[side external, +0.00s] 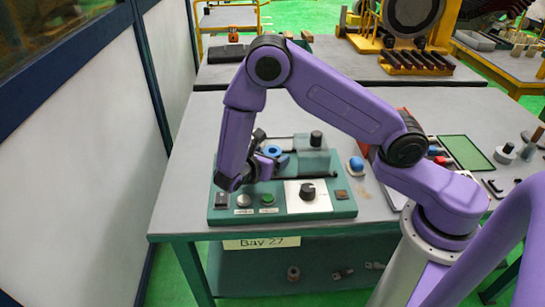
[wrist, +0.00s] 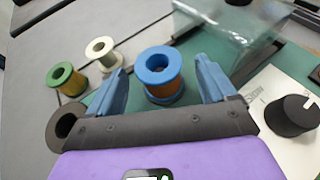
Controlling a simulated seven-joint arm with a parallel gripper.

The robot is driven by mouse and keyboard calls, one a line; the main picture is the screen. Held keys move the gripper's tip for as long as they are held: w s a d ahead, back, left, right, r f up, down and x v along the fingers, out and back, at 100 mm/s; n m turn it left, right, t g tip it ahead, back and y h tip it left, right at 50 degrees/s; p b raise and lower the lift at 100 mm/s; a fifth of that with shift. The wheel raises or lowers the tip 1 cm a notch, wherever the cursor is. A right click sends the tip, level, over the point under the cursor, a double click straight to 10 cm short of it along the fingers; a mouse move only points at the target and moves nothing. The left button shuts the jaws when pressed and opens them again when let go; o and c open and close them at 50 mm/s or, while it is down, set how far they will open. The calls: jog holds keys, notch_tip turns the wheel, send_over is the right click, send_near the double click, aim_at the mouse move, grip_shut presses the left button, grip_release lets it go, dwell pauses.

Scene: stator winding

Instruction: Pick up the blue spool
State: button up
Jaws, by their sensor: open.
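The blue spool (wrist: 158,66), with a copper-coloured winding between its flanges, stands upright in the wrist view. It also shows in the side external view (side external: 273,150), at the back left part of the green control panel. My gripper (wrist: 161,68) is open, with one blue finger to the left of the spool and one to the right. Gaps show between the fingers and the spool, and I see no contact. In the side external view my gripper (side external: 266,160) is low over the panel beside the spool, and my wrist partly hides the fingers.
A green spool (wrist: 66,78), a white spool (wrist: 103,51) and a dark ring-shaped part (wrist: 66,124) stand left of the blue spool. A clear cover (wrist: 225,35) is close on the right. The panel (side external: 215,212) carries a black knob (wrist: 292,115) and several buttons.

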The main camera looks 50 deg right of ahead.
aim_at(273, 150)
jog(key=shift+x, duration=1.3)
jog(key=c, duration=1.1)
jog(key=shift+o, duration=0.2)
jog(key=shift+r, duration=0.1)
